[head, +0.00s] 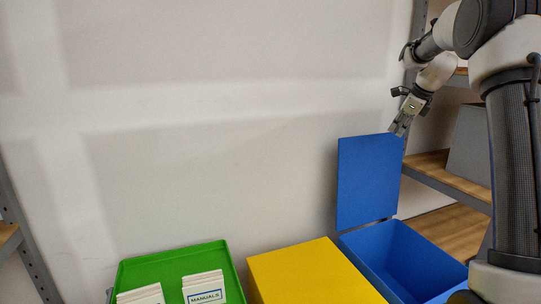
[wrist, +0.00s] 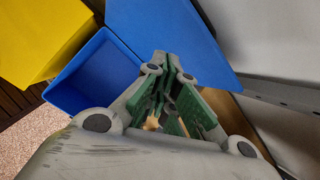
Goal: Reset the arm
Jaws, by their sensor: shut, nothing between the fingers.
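My gripper (head: 402,122) is raised at the upper right in the head view, close to the top edge of the raised blue lid. In the wrist view my gripper (wrist: 168,62) shows its fingers together with nothing held between them. The rest of my arm rises along the right side of the head view.
A blue bin (head: 388,250) stands below with its lid (head: 367,182) upright. A yellow box (head: 310,272) and a green tray (head: 172,262) holding white booklets stand to its left. Shelving (head: 448,176) is at the right. The wall area at left is clear.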

